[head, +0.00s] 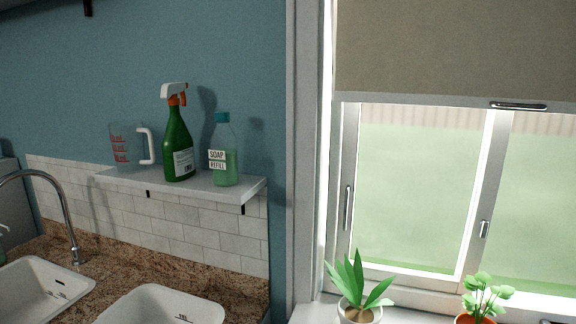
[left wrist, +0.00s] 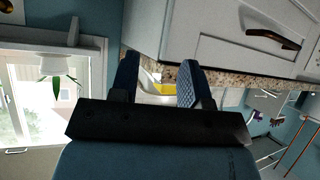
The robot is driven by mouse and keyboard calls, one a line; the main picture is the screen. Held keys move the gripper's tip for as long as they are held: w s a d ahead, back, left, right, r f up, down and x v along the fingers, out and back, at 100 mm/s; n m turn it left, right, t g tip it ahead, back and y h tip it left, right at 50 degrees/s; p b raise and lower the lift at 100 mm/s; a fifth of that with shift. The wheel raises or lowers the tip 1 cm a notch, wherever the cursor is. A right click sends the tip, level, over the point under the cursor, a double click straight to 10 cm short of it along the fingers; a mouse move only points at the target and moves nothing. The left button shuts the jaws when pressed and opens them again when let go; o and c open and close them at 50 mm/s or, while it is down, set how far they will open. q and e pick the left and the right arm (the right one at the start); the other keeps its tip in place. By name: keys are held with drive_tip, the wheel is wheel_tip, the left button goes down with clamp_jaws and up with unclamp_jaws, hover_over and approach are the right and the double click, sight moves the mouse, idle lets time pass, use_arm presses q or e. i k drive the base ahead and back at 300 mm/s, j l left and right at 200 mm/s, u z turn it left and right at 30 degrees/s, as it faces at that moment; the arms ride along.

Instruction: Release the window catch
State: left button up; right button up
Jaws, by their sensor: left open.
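The window (head: 415,190) is on the right of the head view, its lower panes below a lowered blind. A small upright metal catch (head: 484,229) sits on the middle frame post. A longer upright handle (head: 347,207) is on the left frame post. I cannot tell which of them is the window catch. My left gripper (left wrist: 158,64) shows in the left wrist view with its two fingers apart and nothing between them. It is away from the window, which shows at the left of that view (left wrist: 30,100). My right gripper is not in view.
Two potted plants, one in a white pot (head: 360,312) and one in an orange pot (head: 474,319), stand on the sill below the window. A shelf (head: 215,192) holds a jug, a green spray bottle and a soap bottle. White sinks (head: 150,305) are below. A cabinet (left wrist: 225,35) shows in the left wrist view.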

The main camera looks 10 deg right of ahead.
sight(485, 224)
drive_tip(key=z, duration=1.6)
